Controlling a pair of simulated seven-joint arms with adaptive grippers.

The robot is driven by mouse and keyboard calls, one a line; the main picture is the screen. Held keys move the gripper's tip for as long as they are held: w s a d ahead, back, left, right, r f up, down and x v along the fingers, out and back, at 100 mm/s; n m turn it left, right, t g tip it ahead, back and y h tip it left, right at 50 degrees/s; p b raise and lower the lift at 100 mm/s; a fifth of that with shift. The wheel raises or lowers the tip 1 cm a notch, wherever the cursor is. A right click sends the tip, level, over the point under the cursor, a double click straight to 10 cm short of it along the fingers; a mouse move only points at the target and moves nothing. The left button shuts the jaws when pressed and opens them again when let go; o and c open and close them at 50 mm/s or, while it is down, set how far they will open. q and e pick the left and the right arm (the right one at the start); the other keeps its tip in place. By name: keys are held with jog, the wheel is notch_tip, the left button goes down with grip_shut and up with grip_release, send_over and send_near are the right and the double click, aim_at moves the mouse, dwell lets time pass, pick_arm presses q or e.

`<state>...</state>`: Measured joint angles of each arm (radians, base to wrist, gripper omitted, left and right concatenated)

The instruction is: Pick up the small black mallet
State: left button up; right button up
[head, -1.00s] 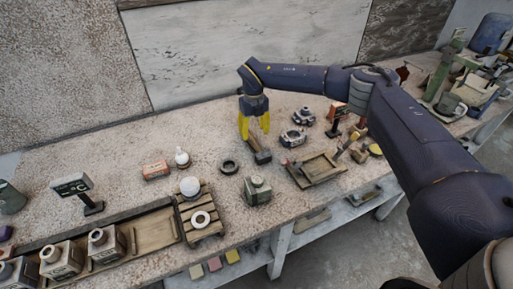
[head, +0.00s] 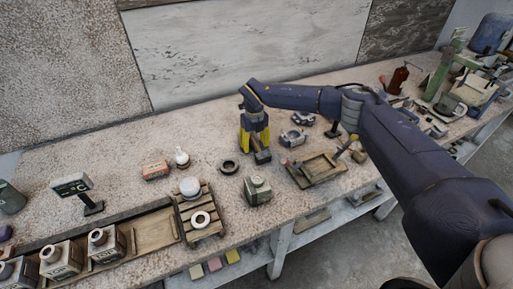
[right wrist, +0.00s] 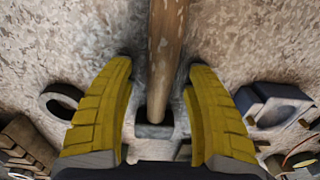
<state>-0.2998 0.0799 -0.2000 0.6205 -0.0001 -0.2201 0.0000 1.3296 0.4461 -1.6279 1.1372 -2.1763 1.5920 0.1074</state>
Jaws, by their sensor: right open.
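The small mallet lies on the bench in the head view, its dark head (head: 262,157) showing just below my right gripper (head: 254,145). In the right wrist view its brown wooden handle (right wrist: 166,45) runs from the top edge down to the dark head (right wrist: 155,130). My right gripper (right wrist: 160,72) is open, with one yellow finger on each side of the handle and visible gaps on both sides. In the head view the fingers hide most of the handle. My left gripper is not in view.
A black ring (head: 229,167) lies to the left of the mallet, and a square grey bottle (head: 257,191) stands in front. A wooden tray (head: 335,174) with tools is to the right. The bench behind the gripper is clear.

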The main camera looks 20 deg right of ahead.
aim_at(255, 142)
jog(key=shift+c, duration=0.3)
grip_shut()
jog(key=shift+r, duration=0.1)
notch_tip(255, 142, up, 20)
dwell(0.9)
dwell(0.4)
